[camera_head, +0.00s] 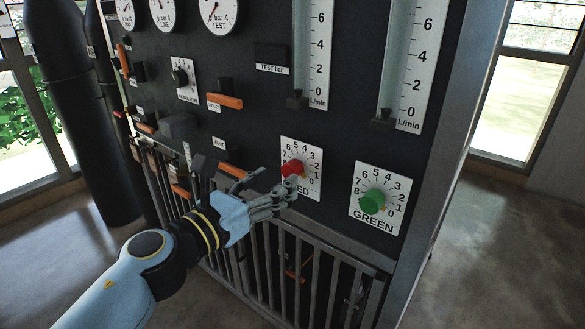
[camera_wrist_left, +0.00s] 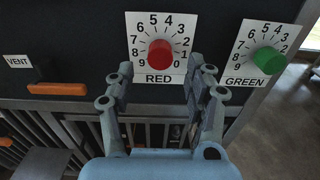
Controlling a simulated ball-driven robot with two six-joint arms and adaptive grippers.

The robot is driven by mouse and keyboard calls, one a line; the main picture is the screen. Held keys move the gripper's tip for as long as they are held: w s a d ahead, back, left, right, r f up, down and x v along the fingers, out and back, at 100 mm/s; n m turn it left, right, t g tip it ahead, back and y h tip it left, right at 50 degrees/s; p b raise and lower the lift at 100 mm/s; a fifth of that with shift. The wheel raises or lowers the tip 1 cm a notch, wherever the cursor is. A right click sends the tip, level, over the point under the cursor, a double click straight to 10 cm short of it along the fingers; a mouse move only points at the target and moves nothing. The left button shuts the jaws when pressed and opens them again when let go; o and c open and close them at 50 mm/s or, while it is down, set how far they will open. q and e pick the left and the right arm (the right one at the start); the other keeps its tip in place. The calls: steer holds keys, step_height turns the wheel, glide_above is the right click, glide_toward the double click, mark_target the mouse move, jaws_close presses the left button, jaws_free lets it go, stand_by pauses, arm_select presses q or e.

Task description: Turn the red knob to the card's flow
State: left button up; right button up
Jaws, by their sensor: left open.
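The red knob (camera_head: 291,168) sits on a white numbered dial plate marked RED on the dark panel. In the left wrist view the red knob (camera_wrist_left: 160,53) is in full sight, centred above and between the two fingers. My left gripper (camera_head: 271,186) is open and empty, just in front of and below the red dial, and appears apart from the knob. In the left wrist view its fingertips (camera_wrist_left: 163,75) stand on either side of the plate's lower part. Two flow tubes with L/min scales (camera_head: 317,55) rise above. No card is identifiable. My right gripper is not in view.
The green knob (camera_head: 372,201) on its own dial is right of the red one. Orange-handled levers, such as the one near VENT (camera_wrist_left: 57,88), project from the panel on the left. A barred grille (camera_head: 315,270) lies below. Open floor (camera_head: 480,240) is at the right.

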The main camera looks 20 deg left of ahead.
mark_target(288, 173)
arm_select(q)
steer(key=shift+x, duration=2.75)
jaws_close()
